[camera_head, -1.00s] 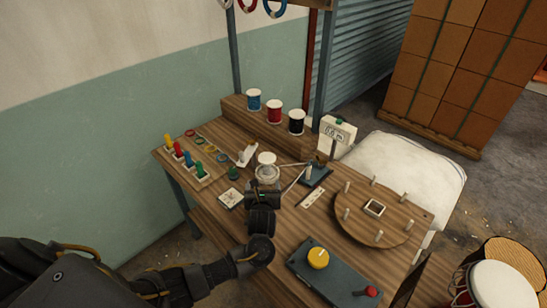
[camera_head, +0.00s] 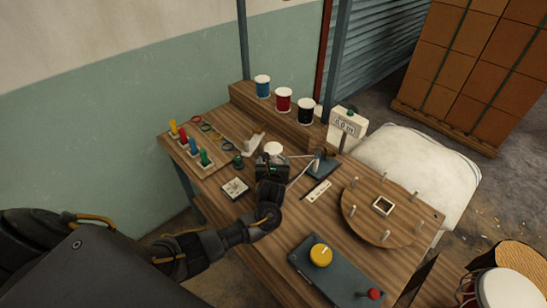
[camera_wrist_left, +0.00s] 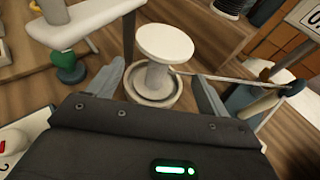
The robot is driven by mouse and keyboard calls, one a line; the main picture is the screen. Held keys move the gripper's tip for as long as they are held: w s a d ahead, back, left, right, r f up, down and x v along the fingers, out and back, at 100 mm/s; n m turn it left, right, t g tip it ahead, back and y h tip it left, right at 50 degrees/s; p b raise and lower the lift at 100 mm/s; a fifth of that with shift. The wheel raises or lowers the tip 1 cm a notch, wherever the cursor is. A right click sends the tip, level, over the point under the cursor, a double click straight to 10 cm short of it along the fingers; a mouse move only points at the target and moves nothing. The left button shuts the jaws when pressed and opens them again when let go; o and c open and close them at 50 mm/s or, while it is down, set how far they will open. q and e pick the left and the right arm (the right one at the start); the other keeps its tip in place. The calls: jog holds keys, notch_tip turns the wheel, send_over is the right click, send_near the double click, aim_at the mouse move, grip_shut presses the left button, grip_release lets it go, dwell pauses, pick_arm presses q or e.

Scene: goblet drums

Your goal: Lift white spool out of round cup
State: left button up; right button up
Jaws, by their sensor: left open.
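The white spool (camera_head: 273,148) stands upright in the round cup in the middle of the workbench. In the left wrist view the spool (camera_wrist_left: 165,44) shows a wide white top disc and a narrower stem. Its lower end is inside the round, grey-rimmed cup (camera_wrist_left: 174,98). My left gripper (camera_head: 272,163) is at the near side of the spool. In the wrist view its open fingers (camera_wrist_left: 160,78) lie left and right of the stem, with no clear contact. The gripper body hides part of the cup in the head view. My right gripper is not in view.
A white bracket-like piece (camera_wrist_left: 70,27) stands close left of the spool. A thin rod (camera_wrist_left: 235,79) runs right from the cup. Blue, red and black thread spools (camera_head: 284,99) stand on the back shelf. A round pegged board (camera_head: 365,212) and a yellow-knob panel (camera_head: 321,256) lie to the right.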

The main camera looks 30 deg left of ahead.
pick_arm(q)
jog(key=shift+w+a, duration=0.25)
jog(key=shift+w, duration=0.15)
jog(key=x, duration=0.4)
jog(key=shift+w+f, duration=0.15)
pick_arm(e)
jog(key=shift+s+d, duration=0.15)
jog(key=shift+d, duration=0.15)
